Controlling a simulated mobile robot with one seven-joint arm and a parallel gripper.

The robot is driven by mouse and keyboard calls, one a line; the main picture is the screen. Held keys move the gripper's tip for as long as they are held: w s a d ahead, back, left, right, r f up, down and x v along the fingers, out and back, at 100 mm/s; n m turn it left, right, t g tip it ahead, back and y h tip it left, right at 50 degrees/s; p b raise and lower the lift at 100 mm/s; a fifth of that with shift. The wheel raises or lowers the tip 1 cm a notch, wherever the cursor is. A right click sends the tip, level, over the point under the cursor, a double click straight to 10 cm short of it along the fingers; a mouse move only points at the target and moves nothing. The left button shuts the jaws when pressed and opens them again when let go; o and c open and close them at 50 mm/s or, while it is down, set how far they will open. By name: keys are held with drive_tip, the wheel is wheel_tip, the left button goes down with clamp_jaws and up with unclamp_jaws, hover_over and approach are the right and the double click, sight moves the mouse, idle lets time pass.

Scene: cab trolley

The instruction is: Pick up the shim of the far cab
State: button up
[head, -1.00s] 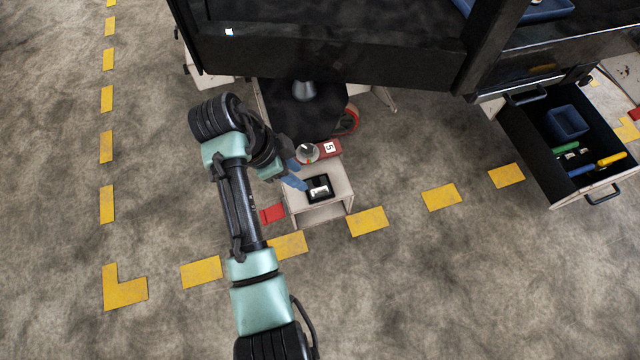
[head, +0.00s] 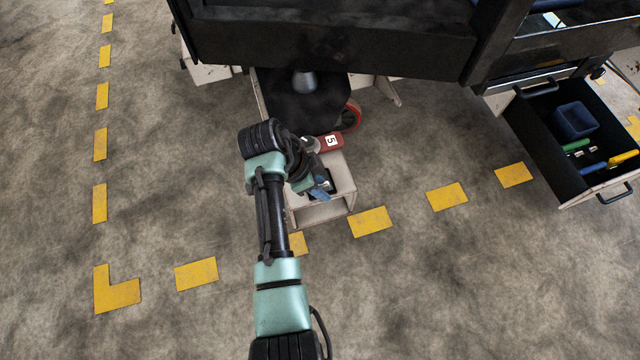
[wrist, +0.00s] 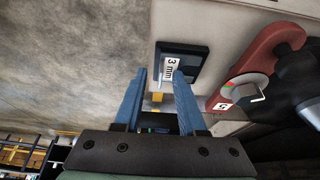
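The tray sits on top of a small cream stand (head: 342,196). My gripper (wrist: 156,76) has two blue fingers, apart with nothing held between them. Its fingertips are close to the shim in the picture, and the right fingertip overlaps the label's lower end. I cannot tell whether they touch. In the head view my gripper (head: 321,190) is over the stand and hides the shim and most of the tray.
The dark trolley body (head: 330,40) overhangs behind. An open drawer (head: 590,185) with a blue bin is at right. Floor at left is clear.

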drive_tip(key=shift+r, duration=0.1)
drive_tip(key=shift+c, duration=0.3)
clamp_jaws()
idle(0.9)
